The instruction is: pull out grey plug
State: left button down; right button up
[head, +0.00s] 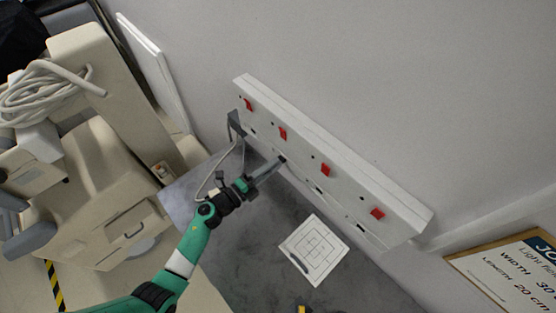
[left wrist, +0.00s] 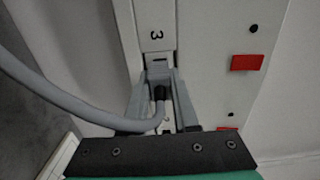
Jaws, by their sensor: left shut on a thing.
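The white socket rail (head: 330,165) runs along the wall, with several red switches (head: 325,170). My left gripper (head: 282,161) reaches the rail's lower face from below. In the left wrist view its fingers (left wrist: 160,78) are shut on the grey plug (left wrist: 158,76), which lies at the rail face under a mark like a 3. The plug's grey cable (left wrist: 70,98) leaves its lower end and curves left. I cannot tell how deep the plug sits in its socket. In the head view the plug is hidden by the fingers. My right gripper is not in view.
A dark grey block (head: 236,122) sits at the rail's left end, with a cable (head: 207,180) hanging from it. A beige cart (head: 100,190) with a coiled cable (head: 45,90) stands left. A white square plate (head: 313,250) lies below the rail. A framed sign (head: 510,270) is at lower right.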

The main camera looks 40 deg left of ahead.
pick_arm(q)
jog(key=shift+s+a+p, duration=0.2)
jog(key=shift+s+p, duration=0.55)
jog(key=shift+s, duration=1.45)
